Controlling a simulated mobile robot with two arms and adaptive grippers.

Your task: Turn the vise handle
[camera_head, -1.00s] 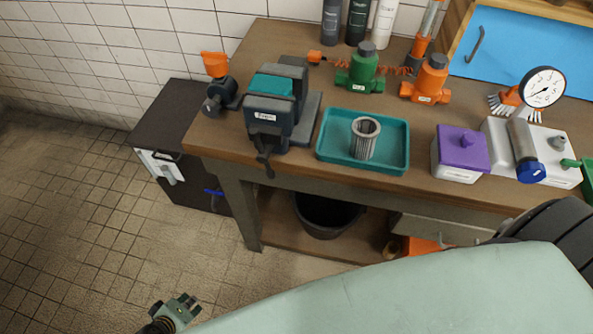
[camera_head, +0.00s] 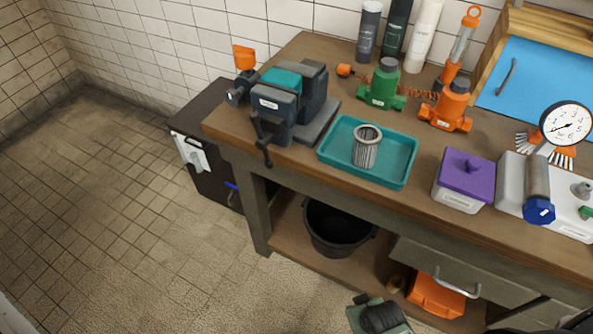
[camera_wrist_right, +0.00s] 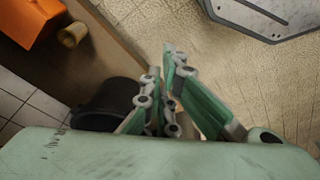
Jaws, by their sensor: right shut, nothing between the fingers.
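The dark grey vise (camera_head: 290,104) with teal jaw parts stands at the left front of the workbench. Its dark handle (camera_head: 263,142) hangs at the bench's front edge, below the vise's front label. My right gripper (camera_wrist_right: 164,65) shows in the right wrist view, its green fingers closed together with nothing between them. It is low in front of the bench, apart from the vise. A green and black part of my arm shows at the bottom of the head view. My left gripper is not in view.
The wooden bench (camera_head: 230,121) also holds a teal tray (camera_head: 328,152) with a metal filter (camera_head: 366,150), a purple-lidded box (camera_head: 466,170) and green and orange fittings. A black bucket (camera_head: 338,232) and an orange box (camera_head: 437,297) are below. The tiled floor at left is clear.

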